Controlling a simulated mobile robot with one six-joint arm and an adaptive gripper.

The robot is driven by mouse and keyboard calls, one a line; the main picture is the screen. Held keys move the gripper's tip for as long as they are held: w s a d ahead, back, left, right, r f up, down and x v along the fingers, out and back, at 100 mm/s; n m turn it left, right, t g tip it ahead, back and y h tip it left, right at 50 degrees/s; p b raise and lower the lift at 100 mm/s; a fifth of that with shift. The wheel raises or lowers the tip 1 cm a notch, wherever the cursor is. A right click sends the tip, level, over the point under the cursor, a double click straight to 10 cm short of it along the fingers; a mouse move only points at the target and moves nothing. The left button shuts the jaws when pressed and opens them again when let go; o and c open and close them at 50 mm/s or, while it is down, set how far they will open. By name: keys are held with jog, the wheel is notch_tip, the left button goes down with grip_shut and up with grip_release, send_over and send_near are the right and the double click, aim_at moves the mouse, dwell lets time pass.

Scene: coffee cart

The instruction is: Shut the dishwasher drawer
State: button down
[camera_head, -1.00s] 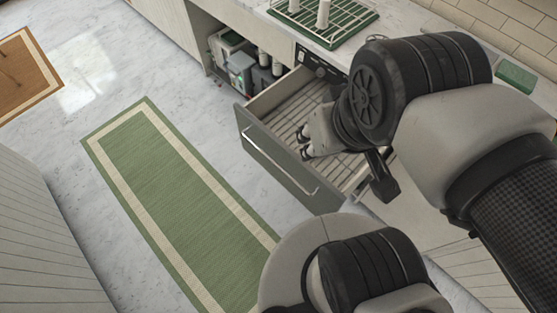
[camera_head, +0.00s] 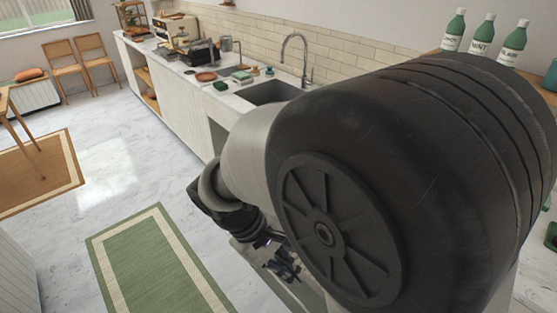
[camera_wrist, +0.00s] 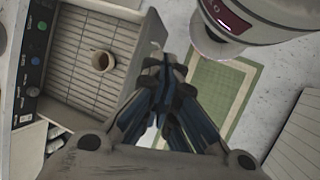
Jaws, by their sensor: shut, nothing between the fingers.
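In the wrist view the dishwasher drawer (camera_wrist: 108,28) is pulled open, with its slatted floor showing. A pale cup (camera_wrist: 102,61) with dark brown inside is in the drawer. The dishwasher control panel (camera_wrist: 34,70) with coloured knobs is at the drawer's left end. My gripper (camera_wrist: 166,62) is shut and empty, near the drawer's front end; I cannot tell whether it touches. In the head view my gripper (camera_head: 282,266) is partly hidden, and my arm hides most of the drawer.
A green mat (camera_head: 155,260) lies on the pale floor, with clear floor around it. The counter (camera_head: 190,80) with a sink (camera_head: 272,92) runs along the wall. Several green bottles (camera_head: 482,35) stand at the upper right. A brown rug (camera_head: 45,170) lies at the left.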

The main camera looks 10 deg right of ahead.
jog(key=s+a+f+n+t+h+b, duration=0.1)
jog(key=a+f+n+t+h, duration=0.3)
jog(key=f, duration=1.1)
jog(key=s+a+f+n+t+h+b, duration=0.15)
jog(key=f+n+h, duration=0.5)
jog(key=f, duration=0.85)
jog(key=s+d+f+n+t, duration=0.2)
jog(key=d+f+n+t, duration=0.4)
jog(key=f, duration=0.4)
jog(key=b+x, duration=0.2)
jog(key=x, duration=1)
jog(key=shift+g, duration=0.35)
jog(key=shift+n, duration=0.25)
